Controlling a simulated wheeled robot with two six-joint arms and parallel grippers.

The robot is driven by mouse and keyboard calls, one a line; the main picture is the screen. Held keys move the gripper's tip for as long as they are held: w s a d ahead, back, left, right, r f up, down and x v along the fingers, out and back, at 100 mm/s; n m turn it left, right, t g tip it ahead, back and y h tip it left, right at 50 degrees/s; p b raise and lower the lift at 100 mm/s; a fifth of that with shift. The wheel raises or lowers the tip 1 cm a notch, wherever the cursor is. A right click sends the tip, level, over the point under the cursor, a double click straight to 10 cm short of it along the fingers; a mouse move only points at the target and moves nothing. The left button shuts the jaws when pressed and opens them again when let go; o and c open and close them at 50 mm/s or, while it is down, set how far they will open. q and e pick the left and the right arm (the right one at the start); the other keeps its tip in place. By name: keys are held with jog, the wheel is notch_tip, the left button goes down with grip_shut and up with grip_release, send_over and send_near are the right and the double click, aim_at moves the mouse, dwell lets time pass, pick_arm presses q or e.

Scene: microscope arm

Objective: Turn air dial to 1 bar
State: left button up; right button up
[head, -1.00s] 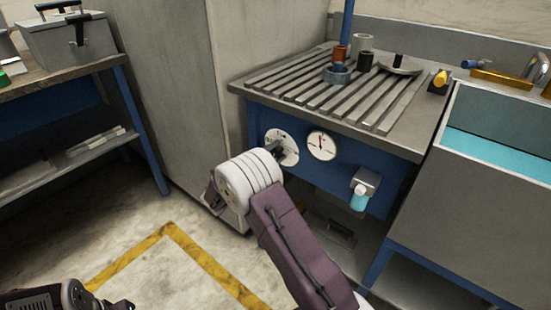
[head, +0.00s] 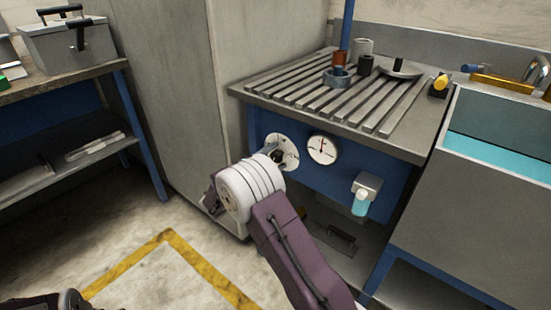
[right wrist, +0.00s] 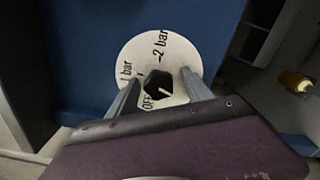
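The air dial (head: 290,143) is a white round plate on the blue front panel, partly hidden by my right gripper (head: 274,156) in the head view. In the right wrist view the dial plate (right wrist: 180,47) reads "1 bar" at left, "-2 bar" at top and "OFF" below the middle. Its black knob (right wrist: 156,87) has a short white mark toward the lower right. My right gripper (right wrist: 160,80) is open, with one finger on each side of the knob and gaps showing. My left gripper is not in view; only a dark part of that arm shows at bottom left.
A small dispenser (head: 365,189) juts from the panel. The slatted bench top (head: 330,95) overhangs above, holding several small items. A tall grey cabinet (head: 175,90) stands at left, a sink (head: 500,135) at right.

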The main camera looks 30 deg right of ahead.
jog(key=shift+a+r, duration=0.1)
jog(key=shift+a, duration=0.05)
jog(key=p+v, duration=0.3)
jog(key=v, duration=0.5)
jog(key=shift+s+a, duration=0.25)
jog(key=shift+a, duration=0.1)
